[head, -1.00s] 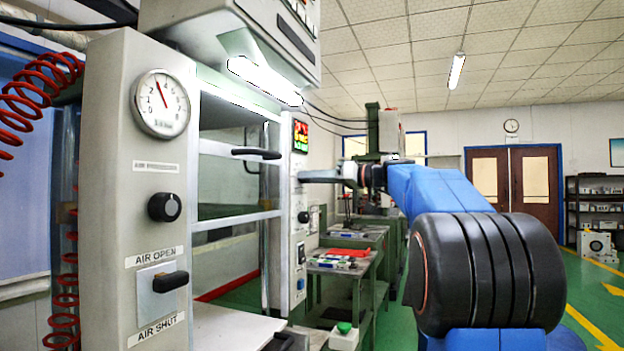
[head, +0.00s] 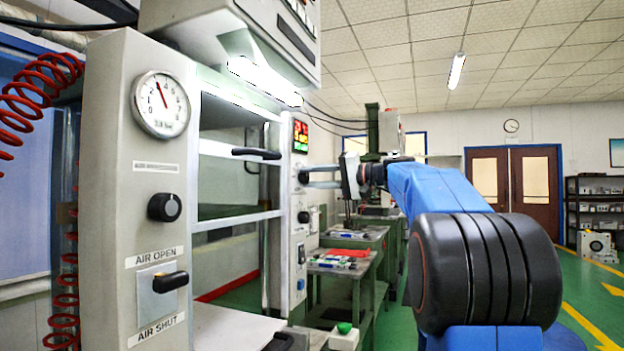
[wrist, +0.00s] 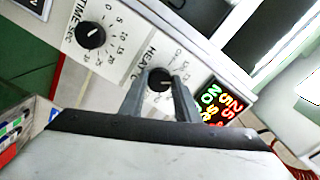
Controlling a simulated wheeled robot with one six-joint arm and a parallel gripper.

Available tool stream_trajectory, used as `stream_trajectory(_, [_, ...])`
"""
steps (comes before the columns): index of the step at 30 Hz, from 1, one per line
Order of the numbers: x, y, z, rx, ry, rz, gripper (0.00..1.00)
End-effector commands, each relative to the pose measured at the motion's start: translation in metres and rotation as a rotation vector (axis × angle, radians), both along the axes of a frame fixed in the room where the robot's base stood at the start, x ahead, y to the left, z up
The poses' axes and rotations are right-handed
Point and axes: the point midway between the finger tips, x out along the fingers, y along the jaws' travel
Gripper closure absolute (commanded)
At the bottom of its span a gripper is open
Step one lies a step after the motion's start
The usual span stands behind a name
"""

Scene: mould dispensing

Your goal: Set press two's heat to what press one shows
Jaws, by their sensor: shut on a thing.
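The HEAT knob (wrist: 159,80) is a round black dial on the white panel in the wrist view. It stands between the tips of my gripper (wrist: 161,88), which is shut on it. In the head view my gripper (head: 318,176) reaches left to the panel (head: 299,240) at the side of the near press. The knob is partly hidden by the fingertips, and its exact setting is hard to read. A lit display (wrist: 217,104) with red, green and yellow characters sits beside the knob; the display (head: 300,136) also shows in the head view. No press number is readable.
A TIME knob (wrist: 90,36) sits near the HEAT knob. The near column carries a pressure gauge (head: 160,104), a black knob (head: 164,207) and an AIR OPEN/AIR SHUT lever (head: 170,281). Green benches (head: 352,272) stand beyond. Green floor at the right is open.

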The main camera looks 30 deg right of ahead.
Motion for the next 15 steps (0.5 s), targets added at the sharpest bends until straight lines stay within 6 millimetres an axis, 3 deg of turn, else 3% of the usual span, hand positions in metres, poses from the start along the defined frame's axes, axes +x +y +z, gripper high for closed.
stream_trajectory(15, [0.0009,-0.0015,-0.0008,0.388,0.303,-0.003,0.93])
